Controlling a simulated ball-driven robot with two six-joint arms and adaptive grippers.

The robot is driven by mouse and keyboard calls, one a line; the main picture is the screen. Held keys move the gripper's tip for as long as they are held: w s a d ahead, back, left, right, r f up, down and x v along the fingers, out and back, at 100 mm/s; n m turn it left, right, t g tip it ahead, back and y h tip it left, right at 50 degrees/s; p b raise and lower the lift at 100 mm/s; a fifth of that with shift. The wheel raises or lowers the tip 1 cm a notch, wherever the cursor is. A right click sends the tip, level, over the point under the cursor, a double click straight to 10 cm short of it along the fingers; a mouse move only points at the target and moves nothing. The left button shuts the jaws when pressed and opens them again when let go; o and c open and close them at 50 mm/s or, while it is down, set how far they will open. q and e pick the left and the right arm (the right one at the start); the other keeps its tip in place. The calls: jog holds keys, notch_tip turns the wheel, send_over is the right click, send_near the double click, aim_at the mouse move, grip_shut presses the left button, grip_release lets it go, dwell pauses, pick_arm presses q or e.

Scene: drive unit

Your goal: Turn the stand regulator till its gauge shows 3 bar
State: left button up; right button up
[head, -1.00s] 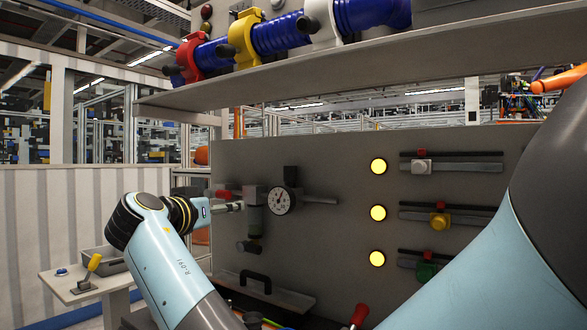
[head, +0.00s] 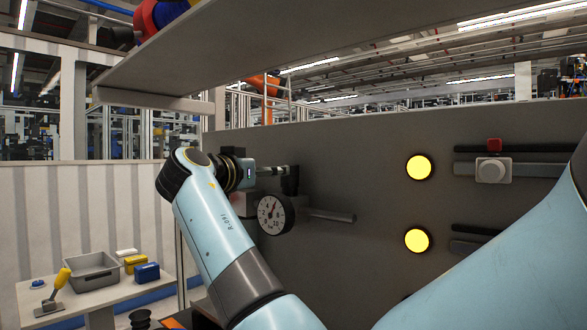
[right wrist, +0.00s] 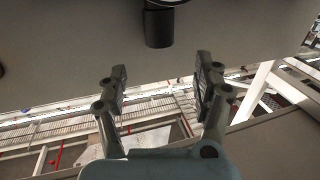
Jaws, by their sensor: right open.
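The stand regulator's round white gauge (head: 275,214) is on the grey panel. Its dark needle points roughly upward, but the exact reading is too small to tell. A black knob (head: 291,182) stands above the gauge. My right gripper (head: 284,170) reaches in from the left at the knob's height. In the right wrist view, my right gripper (right wrist: 160,66) is open, and a black cylinder (right wrist: 158,28), apparently the knob, lies just beyond its fingertips, centred between them. The gauge's rim barely shows at the top edge there. My left gripper is not in view.
A pipe (head: 332,215) sticks out right of the gauge. Yellow lamps (head: 418,167) and slider rails (head: 525,168) are further right. A shelf (head: 250,45) overhangs above. A side table (head: 75,305) with a grey tray (head: 92,272) stands at lower left.

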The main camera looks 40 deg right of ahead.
aim_at(290, 176)
jog(key=p+x, duration=0.3)
jog(key=x, duration=0.6)
jog(key=shift+r, duration=0.1)
jog(key=shift+w+d, duration=0.15)
jog(key=shift+d, duration=0.3)
jog(key=shift+c, duration=1)
jog(key=c, duration=1)
